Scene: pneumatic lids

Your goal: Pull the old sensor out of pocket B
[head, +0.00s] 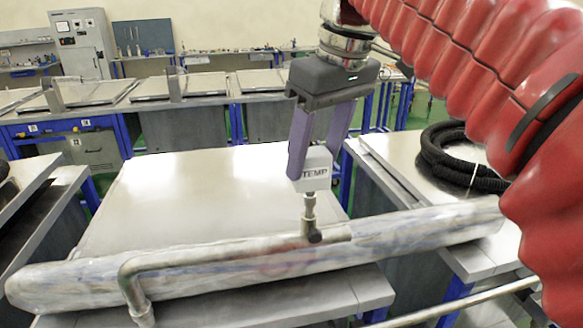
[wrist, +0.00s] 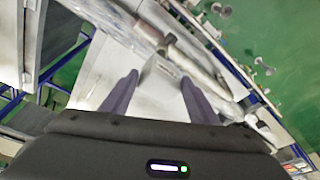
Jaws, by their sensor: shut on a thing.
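The sensor (head: 316,172) is a white block marked "TEMP" with a metal stem below it. My gripper (head: 317,163), with its purple fingers, is shut on the block from above. In the wrist view the block (wrist: 160,76) sits between the fingertips (wrist: 160,80). The stem points down to a dark fitting (head: 313,236) on the thin metal pipe. I cannot tell how deep the stem sits in it. No letter B shows, so I cannot tell which pocket this is.
A thick silvery wrapped pipe (head: 420,228) lies across the front, with a thin bent pipe (head: 200,252) along it. Behind it is a bare metal bench top (head: 200,195). A coiled black hose (head: 455,155) lies on the right bench. More benches stand behind.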

